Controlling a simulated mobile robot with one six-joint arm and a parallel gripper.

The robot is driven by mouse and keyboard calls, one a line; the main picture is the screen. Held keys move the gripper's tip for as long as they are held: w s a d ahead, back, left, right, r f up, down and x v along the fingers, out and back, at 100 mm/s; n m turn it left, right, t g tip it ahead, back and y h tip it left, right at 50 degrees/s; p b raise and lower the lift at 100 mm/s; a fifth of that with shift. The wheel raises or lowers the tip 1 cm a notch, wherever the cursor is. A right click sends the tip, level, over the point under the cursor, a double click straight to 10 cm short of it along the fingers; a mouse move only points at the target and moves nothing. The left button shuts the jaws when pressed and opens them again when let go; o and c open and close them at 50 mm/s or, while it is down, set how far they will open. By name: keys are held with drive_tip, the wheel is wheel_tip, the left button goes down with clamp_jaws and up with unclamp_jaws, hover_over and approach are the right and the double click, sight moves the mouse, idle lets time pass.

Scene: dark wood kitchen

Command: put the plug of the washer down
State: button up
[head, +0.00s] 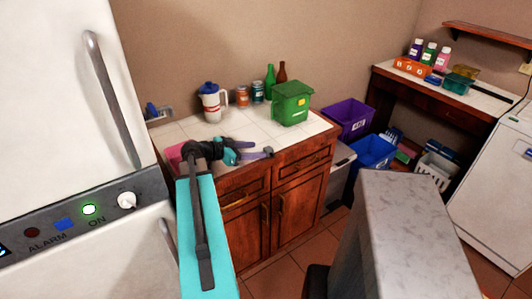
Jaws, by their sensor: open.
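My gripper (257,149) reaches over the tiled counter at the end of my teal arm. Its jaws are open, with one finger toward the back and one toward the front edge. A small grey piece shows at the front finger's end. I cannot tell whether it is the fingertip or a plug. No washer plug can be made out for certain.
On the tiled counter (180,133) stand a white jug (211,103), cans, two bottles and a green bin (291,103). A white fridge (70,90) is close at left. Purple (348,118) and blue (371,152) crates sit right. A wall socket (525,68) shows at right.

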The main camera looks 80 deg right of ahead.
sight(268, 148)
drive_tip(key=shift+p+x, duration=0.45)
drive_tip(key=shift+x, duration=0.75)
drive_tip(key=shift+s, duration=0.1)
drive_tip(key=shift+r+p+x, duration=0.2)
drive_tip(key=shift+p+x, duration=0.85)
drive_tip(key=shift+x, duration=0.2)
drive_tip(key=shift+p+x, duration=0.45)
drive_tip(key=shift+x, duration=0.9)
drive_tip(key=shift+f, duration=0.1)
drive_tip(key=c, duration=1.2)
drive_tip(key=shift+r, duration=0.2)
drive_tip(key=shift+r+b, duration=1.65)
drive_tip(key=shift+r, duration=3.15)
